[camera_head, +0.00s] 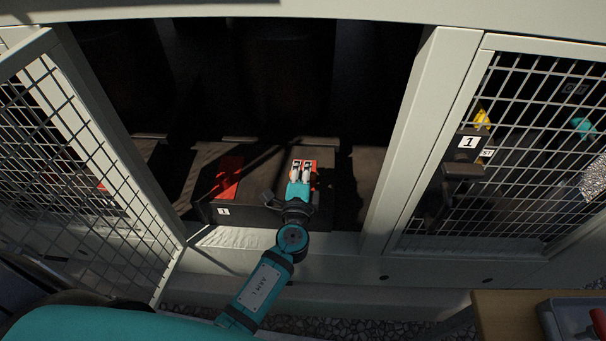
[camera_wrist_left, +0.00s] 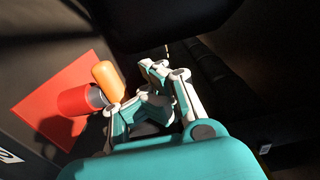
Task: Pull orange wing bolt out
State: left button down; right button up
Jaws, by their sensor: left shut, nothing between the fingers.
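The orange wing bolt (camera_wrist_left: 108,80) shows in the left wrist view as a rounded orange piece beside a red cylinder (camera_wrist_left: 75,100) with a grey end, over a red plate (camera_wrist_left: 45,118). My left gripper is shut and empty, over the dark box inside the cabinet. In the wrist view its fingers (camera_wrist_left: 160,72) are just right of the orange piece; I cannot tell whether they touch it. My right gripper is not in view.
A dark box labelled 1 (camera_head: 265,218) carries another red plate (camera_head: 228,177). An open mesh door (camera_head: 90,170) stands left, and a frame post (camera_head: 415,140) and mesh panel (camera_head: 510,150) bound the opening at right. A grey tray (camera_head: 548,318) sits bottom right.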

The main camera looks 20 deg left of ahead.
pick_arm(q)
jog(key=shift+r+p, duration=0.7)
jog(key=shift+r, duration=0.45)
jog(key=c, duration=1.1)
grip_release()
jog(key=shift+s+d+f, duration=0.1)
jog(key=shift+s, duration=0.25)
jog(key=b+v, duration=0.1)
jog(key=v, duration=0.5)
jog(key=shift+s, duration=0.15)
